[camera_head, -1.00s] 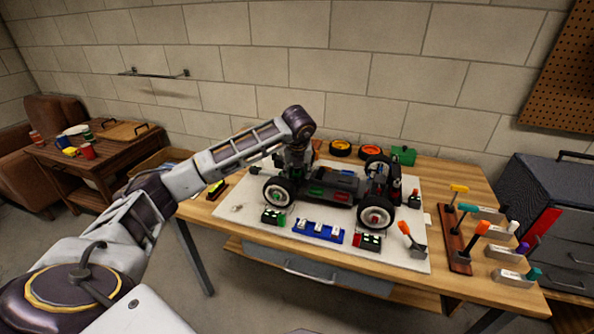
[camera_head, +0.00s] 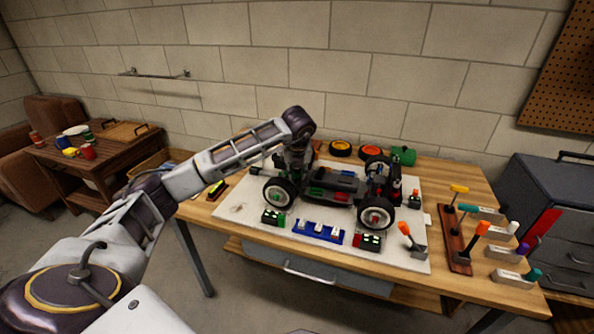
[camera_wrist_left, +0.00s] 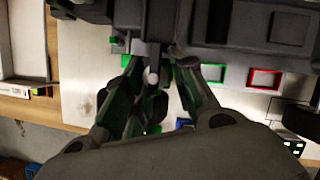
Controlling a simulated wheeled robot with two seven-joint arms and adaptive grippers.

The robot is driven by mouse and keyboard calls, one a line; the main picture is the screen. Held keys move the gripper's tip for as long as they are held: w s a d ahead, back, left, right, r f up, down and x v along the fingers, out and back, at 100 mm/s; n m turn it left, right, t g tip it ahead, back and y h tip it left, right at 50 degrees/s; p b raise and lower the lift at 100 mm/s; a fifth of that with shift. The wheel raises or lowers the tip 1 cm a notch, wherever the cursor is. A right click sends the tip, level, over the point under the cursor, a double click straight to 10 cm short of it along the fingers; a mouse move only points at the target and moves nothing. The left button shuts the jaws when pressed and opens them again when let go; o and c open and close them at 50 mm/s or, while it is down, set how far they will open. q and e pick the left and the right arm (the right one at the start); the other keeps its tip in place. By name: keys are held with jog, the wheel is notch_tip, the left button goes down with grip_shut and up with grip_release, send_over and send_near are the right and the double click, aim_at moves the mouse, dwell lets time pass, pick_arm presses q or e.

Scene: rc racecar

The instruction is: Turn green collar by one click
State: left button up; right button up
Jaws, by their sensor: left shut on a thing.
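The RC car (camera_head: 340,184) stands on its wheels on a white mat (camera_head: 240,196) on the workbench. My left gripper (camera_head: 293,165) reaches down at the car's left end, behind the near left wheel (camera_head: 279,192). In the left wrist view, my left gripper (camera_wrist_left: 157,85) has its fingers close around a small part under the car's dark frame. Green shows between and beside the fingers, so the part looks like the green collar (camera_wrist_left: 186,84). The fingers and the frame hide most of it. Its click position cannot be read. My right gripper is not in view.
Small green and red blocks and a blue holder (camera_head: 318,232) lie along the mat's front. An orange-handled tool (camera_head: 405,230) and a rack of coloured drivers (camera_head: 456,240) stand at the right. Orange-rimmed wheels (camera_head: 370,153) and a green container (camera_head: 403,155) are behind the car.

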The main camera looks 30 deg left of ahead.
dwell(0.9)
pick_arm(q)
jog(key=o, duration=1)
jog(key=shift+o, duration=0.2)
jog(key=shift+r, duration=0.15)
jog(key=v, duration=1.1)
jog(key=shift+s+r, duration=0.2)
jog(key=shift+r, duration=0.1)
jog(key=shift+d, duration=0.15)
